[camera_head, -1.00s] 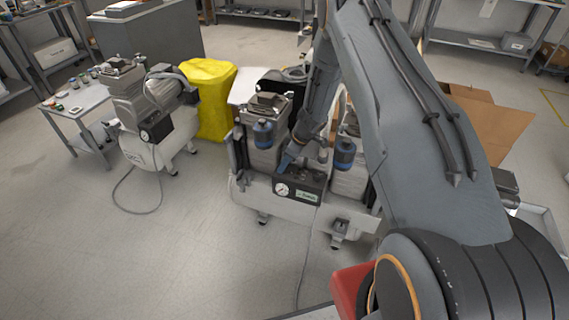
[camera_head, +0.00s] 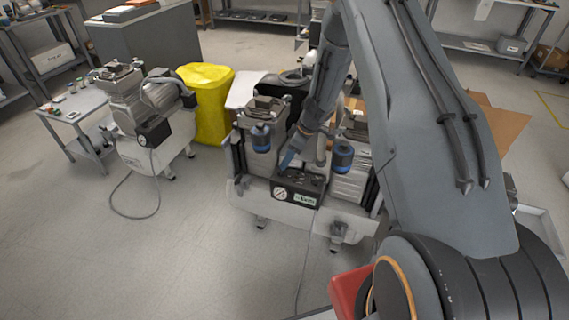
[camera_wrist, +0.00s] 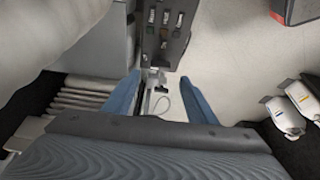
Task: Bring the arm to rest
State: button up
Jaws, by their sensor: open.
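My gripper (camera_wrist: 160,95) shows in the wrist view as two blue fingers set wide apart, with nothing held between them. In the head view my gripper (camera_head: 288,160) is small, at the end of the arm that comes down from the upper right. It is over the front of the middle dental compressor (camera_head: 285,211), close to its black control box (camera_head: 298,188). I cannot tell whether they touch. In the wrist view the box (camera_wrist: 166,30) lies beyond the fingertips. My arm hides part of the compressor's right side.
A second compressor (camera_head: 150,118) stands to the left, its cable on the floor. A yellow bin (camera_head: 212,112) is behind it, and a small table (camera_head: 88,104) with small items is at far left. A cardboard box (camera_head: 497,122) is at right. The front left floor is clear.

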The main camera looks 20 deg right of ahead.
jog(key=shift+v, duration=0.75)
notch_tip(320, 180, up, 13)
jog(key=w+d+m+t+h, duration=0.1)
jog(key=w+m+t+h, duration=0.1)
jog(key=m+t, duration=0.1)
jog(key=s+d+r+m+h+p, duration=0.1)
jog(key=s+d+r+m+h, duration=0.2)
jog(key=s+r, duration=0.4)
jog(key=s+a+r+m+g, duration=0.1)
jog(key=s+a+r+g, duration=0.1)
jog(key=s, duration=0.7)
jog(key=s+a+r+m+g, duration=0.1)
jog(key=s+a+r+m, duration=0.1)
jog(key=s, duration=0.8)
jog(key=s+a+r+m+g+y, duration=0.1)
jog(key=s+a+r+m+g, duration=0.1)
jog(key=s, duration=0.8)
jog(key=shift+s+a+g+p, duration=0.25)
jog(key=shift+a+p, duration=0.2)
jog(key=shift+a, duration=0.45)
